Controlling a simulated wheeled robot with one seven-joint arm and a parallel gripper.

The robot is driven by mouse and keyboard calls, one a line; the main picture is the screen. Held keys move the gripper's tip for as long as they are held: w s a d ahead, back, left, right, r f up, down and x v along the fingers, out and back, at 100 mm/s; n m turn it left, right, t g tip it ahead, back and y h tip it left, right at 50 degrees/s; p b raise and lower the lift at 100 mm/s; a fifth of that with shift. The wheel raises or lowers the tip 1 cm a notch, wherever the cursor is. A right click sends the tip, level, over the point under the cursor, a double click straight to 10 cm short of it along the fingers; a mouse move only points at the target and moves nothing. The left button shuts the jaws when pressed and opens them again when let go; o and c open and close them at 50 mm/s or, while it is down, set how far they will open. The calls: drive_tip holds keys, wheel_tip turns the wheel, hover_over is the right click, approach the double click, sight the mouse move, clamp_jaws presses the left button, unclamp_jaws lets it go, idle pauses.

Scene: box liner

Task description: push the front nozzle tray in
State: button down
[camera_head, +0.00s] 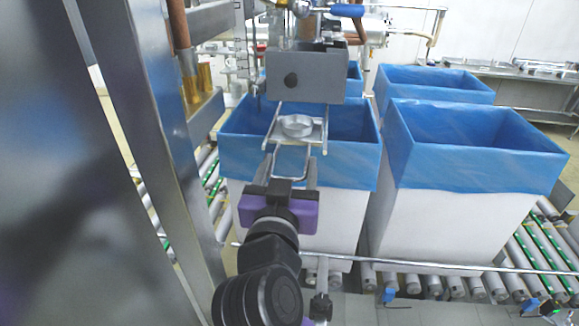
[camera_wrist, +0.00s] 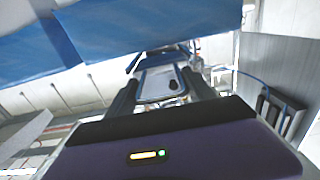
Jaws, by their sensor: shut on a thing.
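The front nozzle tray (camera_head: 312,138) is a small metal plate with a round ring on it. It sticks out toward me below a grey box-shaped nozzle housing (camera_head: 305,72) with a dark round spot. A wire handle (camera_head: 291,149) loops from its near edge. My gripper (camera_head: 290,172), with a purple body, is shut on this handle. In the wrist view, the dark fingers of my gripper (camera_wrist: 163,98) stand on both sides of a pale framed part, and the exact grip is hard to see.
White boxes with blue liners stand below and to the right; one liner (camera_head: 345,160) lies under the tray, another (camera_head: 470,160) at right. A steel post (camera_head: 160,140) rises close at left. Roller conveyors (camera_head: 520,255) run under the boxes.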

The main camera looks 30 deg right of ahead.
sight(296, 144)
drive_tip(key=b+x, duration=0.3)
drive_tip(key=x, duration=1)
drive_tip(key=shift+d, duration=0.2)
drive_tip(key=c, duration=0.6)
unclamp_jaws()
drive_tip(key=shift+s+a, duration=0.45)
drive_tip(key=b+v, duration=0.1)
drive_tip(key=v, duration=0.5)
drive_tip(key=shift+s+a+b, duration=0.15)
drive_tip(key=shift+s+b, duration=0.2)
drive_tip(key=shift+b, duration=0.05)
